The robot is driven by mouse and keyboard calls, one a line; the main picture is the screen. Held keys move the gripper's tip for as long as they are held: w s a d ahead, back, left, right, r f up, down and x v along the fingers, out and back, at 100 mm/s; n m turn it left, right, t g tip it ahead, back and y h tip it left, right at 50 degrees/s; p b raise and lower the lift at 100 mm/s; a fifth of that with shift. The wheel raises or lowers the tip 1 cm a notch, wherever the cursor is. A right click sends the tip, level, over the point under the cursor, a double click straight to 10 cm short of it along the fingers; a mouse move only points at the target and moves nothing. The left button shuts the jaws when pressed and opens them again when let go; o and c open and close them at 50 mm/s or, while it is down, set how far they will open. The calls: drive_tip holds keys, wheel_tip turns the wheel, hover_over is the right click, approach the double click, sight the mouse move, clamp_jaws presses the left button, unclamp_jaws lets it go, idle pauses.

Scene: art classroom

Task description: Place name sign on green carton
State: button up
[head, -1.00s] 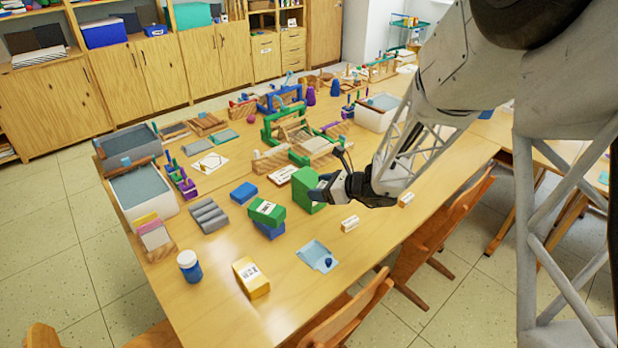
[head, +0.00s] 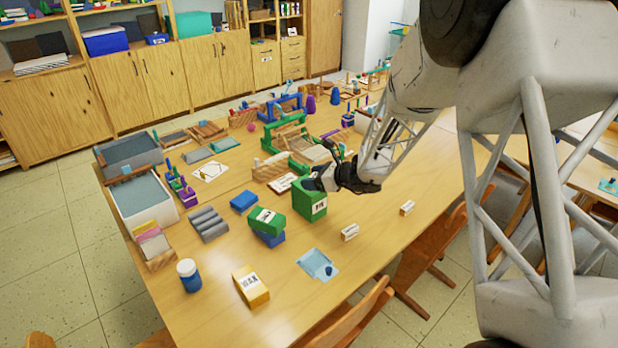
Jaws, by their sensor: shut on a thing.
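A green carton (head: 304,207) with a white label on its front stands upright on the table, near the middle. My gripper (head: 325,180) is at the carton's upper right, beside or just over its top edge. It is shut on a small pale piece (head: 329,177), which looks like the name sign; the fingers hide much of it, and I cannot tell whether it touches the carton. Another green box (head: 268,220) with a white label lies on a blue box to the left.
Two small white signs (head: 349,232) (head: 407,208) stand on the table to the right. A yellow wax box (head: 251,286), a blue jar (head: 189,276) and a blue sheet (head: 316,264) are in front. The table's right side is mostly clear.

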drive_tip(key=shift+w+a+f, duration=0.1)
drive_tip(key=shift+w+a, duration=0.2)
drive_tip(key=shift+w, duration=0.7)
drive_tip(key=shift+w+a+f, duration=0.1)
drive_tip(key=shift+w+a, duration=0.15)
drive_tip(key=shift+w, duration=0.7)
drive_tip(key=shift+w+a+f, duration=0.1)
drive_tip(key=shift+w+a, duration=0.2)
drive_tip(key=shift+w, duration=0.7)
drive_tip(key=shift+f, duration=1.75)
drive_tip(key=shift+f, duration=0.1)
drive_tip(key=o, duration=0.9)
drive_tip(key=v, duration=1.2)
drive_tip(key=shift+s, duration=0.1)
